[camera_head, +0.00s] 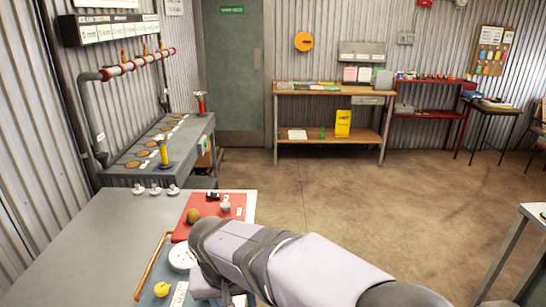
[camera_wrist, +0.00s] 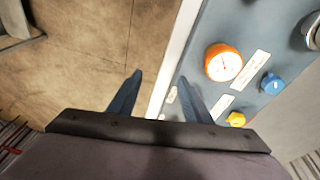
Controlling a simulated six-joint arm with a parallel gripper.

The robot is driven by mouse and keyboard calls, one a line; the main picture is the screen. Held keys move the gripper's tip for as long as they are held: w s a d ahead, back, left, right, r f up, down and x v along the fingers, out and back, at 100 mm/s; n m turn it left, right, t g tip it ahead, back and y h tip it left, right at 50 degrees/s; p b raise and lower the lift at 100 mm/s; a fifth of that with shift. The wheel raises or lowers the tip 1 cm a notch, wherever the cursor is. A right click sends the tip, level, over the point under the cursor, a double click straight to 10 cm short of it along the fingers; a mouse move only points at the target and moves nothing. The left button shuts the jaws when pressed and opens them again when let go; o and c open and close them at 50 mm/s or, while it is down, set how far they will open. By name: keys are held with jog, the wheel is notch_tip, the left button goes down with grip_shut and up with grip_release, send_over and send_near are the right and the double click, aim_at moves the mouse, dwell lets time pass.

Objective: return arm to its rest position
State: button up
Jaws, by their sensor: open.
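My gripper (camera_wrist: 162,85) is open and empty in the wrist view, its two dark fingers apart. In the head view my arm reaches in from the lower right to the table (camera_head: 95,235), and the gripper's fingertips are hidden behind the arm.
A red mat (camera_head: 235,201) with small parts lies behind my arm. A riser pipe bench (camera_head: 150,182) stands at the back left. The floor (camera_head: 330,190) is clear.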

jog(key=s+d+f+g+p, duration=0.1)
jog(key=s+d+f, duration=0.1)
jog(key=s+d, duration=0.4)
jog(key=s+d+f+m+g+p, duration=0.1)
jog(key=s+d, duration=0.5)
jog(key=d, duration=1.1)
notch_tip(320, 180, down, 2)
jog(key=shift+d+f+m+g+y+p, duration=0.15)
jog(key=shift+m+g+y+p, duration=0.15)
jog(key=shift+p, duration=0.45)
